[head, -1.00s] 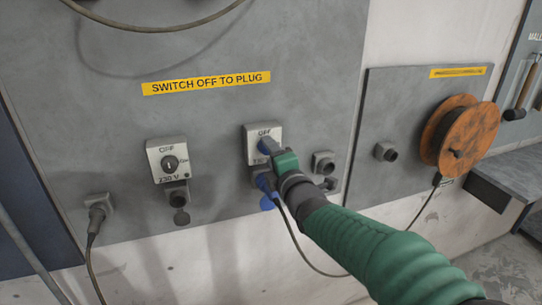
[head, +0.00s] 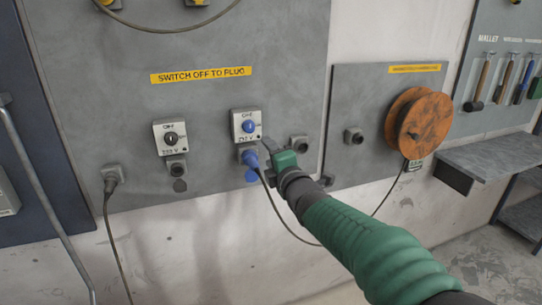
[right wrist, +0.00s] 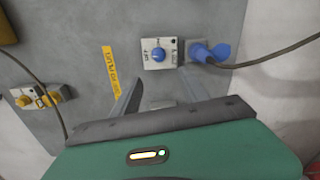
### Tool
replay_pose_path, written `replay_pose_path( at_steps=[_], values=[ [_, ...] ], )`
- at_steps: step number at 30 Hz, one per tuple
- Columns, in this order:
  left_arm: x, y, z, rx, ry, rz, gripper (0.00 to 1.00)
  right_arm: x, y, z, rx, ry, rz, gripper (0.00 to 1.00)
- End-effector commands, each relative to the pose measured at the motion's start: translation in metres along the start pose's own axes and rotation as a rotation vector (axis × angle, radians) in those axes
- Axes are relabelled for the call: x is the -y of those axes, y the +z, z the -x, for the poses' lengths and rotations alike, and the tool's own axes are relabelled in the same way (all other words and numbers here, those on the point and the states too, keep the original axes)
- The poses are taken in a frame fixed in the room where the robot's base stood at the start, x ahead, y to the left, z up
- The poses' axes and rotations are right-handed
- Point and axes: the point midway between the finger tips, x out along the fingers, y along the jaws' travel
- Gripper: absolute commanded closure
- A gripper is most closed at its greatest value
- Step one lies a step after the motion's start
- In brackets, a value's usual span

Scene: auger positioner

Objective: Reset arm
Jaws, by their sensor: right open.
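My right gripper (head: 259,151) is open and empty in front of the wall panel. It is just below and right of the switch box with the blue knob (head: 249,126). The knob also shows in the right wrist view (right wrist: 158,55), beyond the fingers and apart from them. A blue plug (head: 251,160) sits in the socket under this switch, its cable running down and right; the plug also shows in the right wrist view (right wrist: 210,53). The dark-knob switch (head: 171,138) is to the left, with an empty-looking socket (head: 177,169) below. My left gripper is not in view.
Tools such as a mallet (head: 479,83) hang farther right. A grey plug with a cable (head: 111,178) is at lower left. A yellow label (head: 201,75) is above the switches.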

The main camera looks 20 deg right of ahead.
Motion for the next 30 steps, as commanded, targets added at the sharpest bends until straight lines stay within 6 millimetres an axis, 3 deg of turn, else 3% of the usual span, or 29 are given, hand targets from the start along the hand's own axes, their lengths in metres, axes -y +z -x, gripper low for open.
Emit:
replay_pose_path(
  at_steps=[5,8,11,13,15,18,21,24,30],
  values=[
    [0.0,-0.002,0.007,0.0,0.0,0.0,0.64,0.014,0.001,0.007,0.006,-0.059,-0.081,0.48],
    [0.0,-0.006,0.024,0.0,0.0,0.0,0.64,0.06,-0.001,0.031,0.044,-0.234,-0.325,0.48],
    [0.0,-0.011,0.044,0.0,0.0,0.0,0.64,0.127,-0.011,0.082,0.156,-0.487,-0.671,0.48],
    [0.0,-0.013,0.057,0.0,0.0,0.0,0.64,0.171,-0.022,0.13,0.282,-0.657,-0.903,0.48],
    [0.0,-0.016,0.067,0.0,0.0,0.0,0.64,0.207,-0.034,0.182,0.437,-0.806,-1.103,0.48],
    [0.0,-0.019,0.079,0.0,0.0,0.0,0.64,0.242,-0.049,0.252,0.672,-0.964,-1.313,0.48],
    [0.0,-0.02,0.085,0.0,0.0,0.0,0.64,0.261,-0.06,0.304,0.863,-1.052,-1.435,0.48],
    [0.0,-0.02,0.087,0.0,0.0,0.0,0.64,0.27,-0.065,0.329,0.966,-1.087,-1.488,0.48],
    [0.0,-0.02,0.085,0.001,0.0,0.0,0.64,0.274,-0.066,0.334,0.99,-1.094,-1.5,0.48]
  ],
)
